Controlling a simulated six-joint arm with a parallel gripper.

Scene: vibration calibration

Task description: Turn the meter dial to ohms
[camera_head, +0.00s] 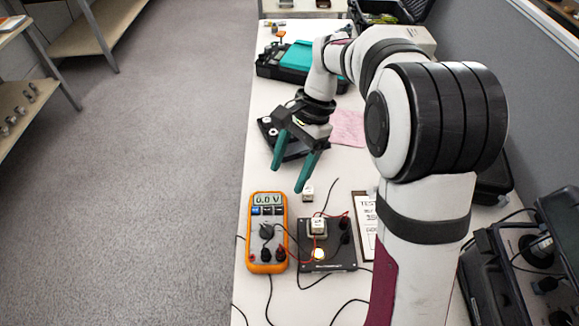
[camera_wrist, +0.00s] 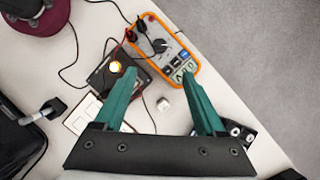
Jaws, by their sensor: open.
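The orange multimeter (camera_head: 282,239) lies face up on the white table, its display reading 0.0 V. Its round dark dial (camera_head: 266,231) sits mid-face, below the display and a row of buttons. The dial's exact pointer position is too small to read. The meter (camera_wrist: 193,66) also shows in the wrist view at the top, with its dial (camera_wrist: 159,46) visible beyond my fingertips. My gripper (camera_head: 286,178) has two green fingers spread apart, with nothing between them. It hangs above the table, beyond the meter in the head view. It also shows open in the wrist view (camera_wrist: 158,78).
A black test box (camera_head: 339,258) with a lit yellow lamp and a white block on it stands right of the meter. Red and black leads run between them. A small white cube (camera_head: 308,193) lies nearby. A printed card (camera_head: 364,226) lies right. A teal-and-black case (camera_head: 293,60) is farther back.

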